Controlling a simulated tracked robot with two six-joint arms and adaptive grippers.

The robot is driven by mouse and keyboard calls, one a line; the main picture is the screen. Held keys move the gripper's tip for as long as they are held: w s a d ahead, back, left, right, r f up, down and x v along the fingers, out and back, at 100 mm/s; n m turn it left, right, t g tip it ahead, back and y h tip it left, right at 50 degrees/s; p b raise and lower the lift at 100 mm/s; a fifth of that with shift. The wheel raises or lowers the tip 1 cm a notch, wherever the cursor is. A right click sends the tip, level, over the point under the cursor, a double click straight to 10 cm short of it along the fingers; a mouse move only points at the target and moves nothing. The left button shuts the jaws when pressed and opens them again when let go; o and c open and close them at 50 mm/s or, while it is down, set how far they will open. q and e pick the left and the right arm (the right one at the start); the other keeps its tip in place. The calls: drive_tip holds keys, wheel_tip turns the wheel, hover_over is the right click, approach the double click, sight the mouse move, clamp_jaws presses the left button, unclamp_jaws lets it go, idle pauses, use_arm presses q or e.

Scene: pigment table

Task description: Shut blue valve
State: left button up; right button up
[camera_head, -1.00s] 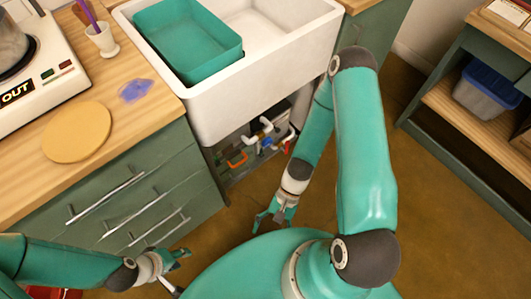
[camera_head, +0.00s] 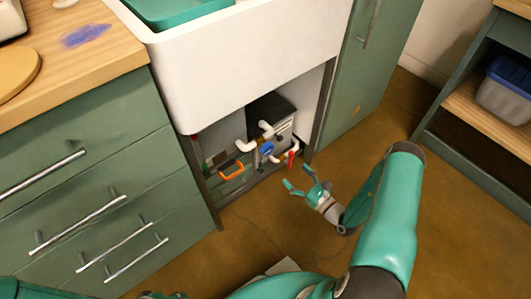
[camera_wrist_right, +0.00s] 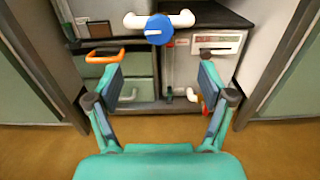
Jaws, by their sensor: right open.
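The blue valve (camera_head: 267,148) sits on white pipework under the sink. In the right wrist view the blue valve (camera_wrist_right: 159,30) is a round knob between white pipe ends, above and beyond my fingertips. My right gripper (camera_head: 302,184) is open and empty, in front of the cabinet opening and lower right of the valve. Its two fingers spread wide in the right wrist view (camera_wrist_right: 159,80), apart from the valve. Only a sliver of what may be my left gripper shows at the bottom edge of the head view, so its state is hidden.
An orange handle (camera_head: 232,171) is left of the valve and a red handle (camera_head: 291,160) is right of it. A dark-topped box (camera_head: 272,108) stands behind the pipes. Cabinet walls flank the opening below the white sink (camera_head: 240,75). The floor in front is clear.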

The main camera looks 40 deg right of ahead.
sight(269, 150)
drive_tip(key=w+b, duration=0.1)
drive_tip(key=w, duration=0.4)
drive_tip(key=w+a+b, duration=0.1)
drive_tip(key=w, duration=0.4)
drive_tip(key=w+b, duration=0.1)
drive_tip(key=w, duration=0.4)
drive_tip(key=shift+w+a+b, duration=0.1)
drive_tip(key=shift+a+b, duration=0.05)
drive_tip(key=shift+b, duration=0.25)
